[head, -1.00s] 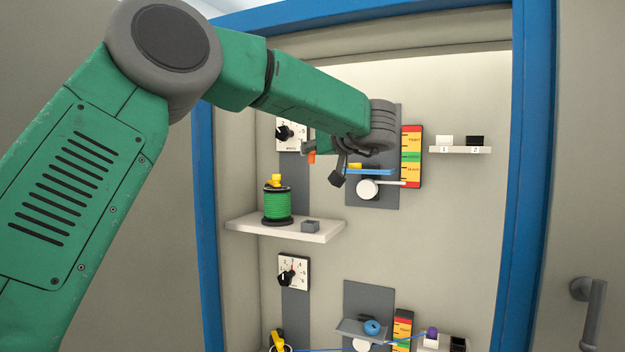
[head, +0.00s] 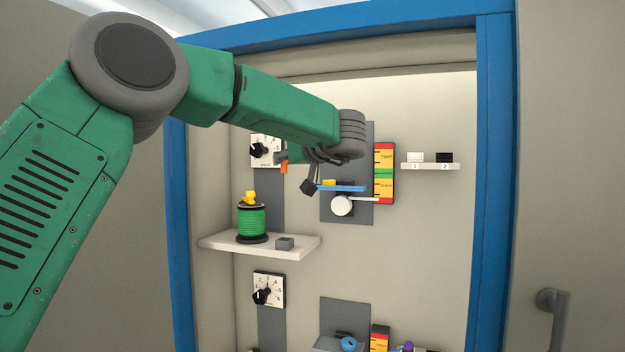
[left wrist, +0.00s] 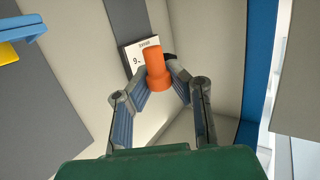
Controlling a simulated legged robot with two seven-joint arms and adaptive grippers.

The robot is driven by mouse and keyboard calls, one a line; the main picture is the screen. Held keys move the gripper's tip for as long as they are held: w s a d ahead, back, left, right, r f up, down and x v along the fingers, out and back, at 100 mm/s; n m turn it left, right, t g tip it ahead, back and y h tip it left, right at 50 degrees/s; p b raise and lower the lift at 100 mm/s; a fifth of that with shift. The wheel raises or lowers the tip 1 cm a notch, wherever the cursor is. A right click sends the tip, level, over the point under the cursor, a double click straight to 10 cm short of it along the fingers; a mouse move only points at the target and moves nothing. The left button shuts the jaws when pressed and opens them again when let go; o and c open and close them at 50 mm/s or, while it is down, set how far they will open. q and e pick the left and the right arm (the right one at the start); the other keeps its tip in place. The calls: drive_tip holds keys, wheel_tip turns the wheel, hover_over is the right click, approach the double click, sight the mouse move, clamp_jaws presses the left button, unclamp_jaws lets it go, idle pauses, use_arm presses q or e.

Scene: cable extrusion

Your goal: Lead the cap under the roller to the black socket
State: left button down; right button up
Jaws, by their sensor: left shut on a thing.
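My left gripper (head: 291,168) is shut on an orange cap (head: 284,168) and holds it in the air in front of the cabinet's back wall. In the left wrist view the cap (left wrist: 156,70) stands between the fingertips (left wrist: 155,78). A white roller (head: 342,205) sits on a grey panel, right of and lower than the cap. The black socket (head: 444,157) is on a small white shelf at the upper right, above the label 2. I cannot make out a cable at the cap. My right gripper is not in view.
A blue bar (head: 345,188) with a yellow piece is just above the roller. A coloured gauge (head: 384,172) stands to its right. A white socket (head: 416,157) is beside the black one. A green spool (head: 252,222) and a grey block (head: 285,243) occupy the left shelf (head: 220,240).

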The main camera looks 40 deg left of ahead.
sight(261, 219)
use_arm(q)
drive_tip(key=a+f, duration=0.1)
drive_tip(key=f, duration=0.3)
drive_tip(key=a+f, duration=0.2)
drive_tip(key=f, duration=0.2)
drive_tip(key=a+f, duration=0.1)
drive_tip(key=f, duration=0.3)
drive_tip(key=shift+s+a+p, duration=0.2)
drive_tip(key=shift+s+p, duration=0.2)
drive_tip(key=f+b, duration=0.2)
drive_tip(key=shift+a+b, duration=0.3)
drive_tip(key=shift+a, duration=0.1)
drive_tip(key=shift+w+a+f+b, duration=0.15)
drive_tip(key=shift+a+f+b, duration=0.25)
drive_tip(key=shift+b, duration=0.15)
drive_tip(key=shift+r, duration=0.1)
drive_tip(key=shift+a, duration=0.1)
drive_tip(key=shift+a+r, duration=0.1)
